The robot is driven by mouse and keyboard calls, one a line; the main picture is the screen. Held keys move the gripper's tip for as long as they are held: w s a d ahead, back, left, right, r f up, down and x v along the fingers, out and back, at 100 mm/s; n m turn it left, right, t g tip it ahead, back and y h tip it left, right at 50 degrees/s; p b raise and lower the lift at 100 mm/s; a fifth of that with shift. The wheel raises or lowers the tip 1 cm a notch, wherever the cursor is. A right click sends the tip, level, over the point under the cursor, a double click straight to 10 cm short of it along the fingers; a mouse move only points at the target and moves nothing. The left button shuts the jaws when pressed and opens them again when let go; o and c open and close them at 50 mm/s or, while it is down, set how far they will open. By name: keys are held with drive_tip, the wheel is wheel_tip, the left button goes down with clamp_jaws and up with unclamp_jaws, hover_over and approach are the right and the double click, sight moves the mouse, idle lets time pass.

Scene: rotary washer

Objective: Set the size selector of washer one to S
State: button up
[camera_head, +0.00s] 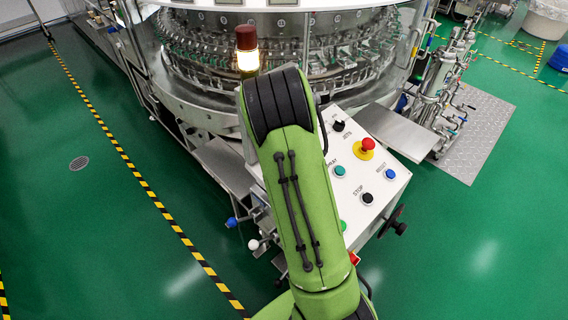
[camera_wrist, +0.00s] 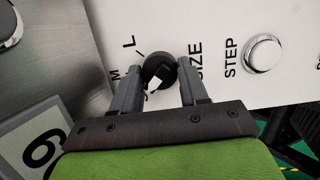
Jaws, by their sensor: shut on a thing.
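The size selector (camera_wrist: 161,70) is a round black knob on a white panel in the wrist view, beside the word SIZE. The letters L and M show to its left; a mark near the left finger is mostly covered, so I cannot read it. A white pointer mark on the knob faces the lower left of the picture, toward that covered mark. My gripper (camera_wrist: 160,66) has one finger on each side of the knob and is shut on it. In the head view my green arm hides the gripper and this part of the control panel (camera_head: 398,178).
A silver button (camera_wrist: 263,54) marked STEP is right of the selector. In the head view, a red emergency button (camera_head: 367,145), a blue button (camera_head: 390,173) and a black button (camera_head: 367,198) sit on the panel. The rotary washer (camera_head: 290,50) stands behind; green floor is clear at left.

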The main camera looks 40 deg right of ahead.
drive_tip(key=o, duration=1)
drive_tip(key=shift+o, duration=0.2)
drive_tip(key=p+v, duration=0.3)
drive_tip(key=v, duration=1.2)
drive_tip(key=shift+r+p, duration=0.35)
drive_tip(key=shift+s+a, duration=0.1)
drive_tip(key=shift+s, duration=0.05)
